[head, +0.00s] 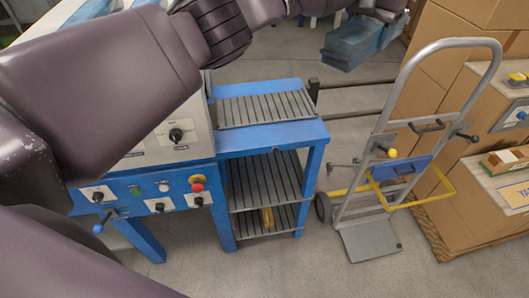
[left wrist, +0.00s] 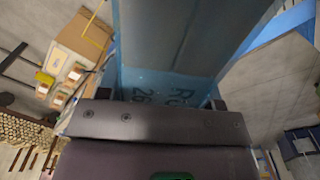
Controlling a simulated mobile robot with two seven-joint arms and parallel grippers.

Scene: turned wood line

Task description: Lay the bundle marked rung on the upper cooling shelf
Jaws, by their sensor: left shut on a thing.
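My left gripper (head: 385,12) is at the top right of the head view, shut on a blue-grey wrapped bundle (head: 352,46). The bundle hangs in the air, beyond and to the right of the blue rack. In the left wrist view the bundle (left wrist: 160,80) fills the upper middle, with dark marking partly readable as "R-" and "26"; the word rung cannot be read. The blue rack has a slatted upper shelf (head: 262,108), bare where visible, and slatted lower levels (head: 262,182). My right gripper is not in view.
A grey hand truck (head: 368,238) stands right of the rack. Cardboard boxes (head: 440,40) are stacked behind it. A blue and white machine with knobs and a red button (head: 197,187) adjoins the rack's left. A small yellowish piece (head: 267,218) is on the bottom level.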

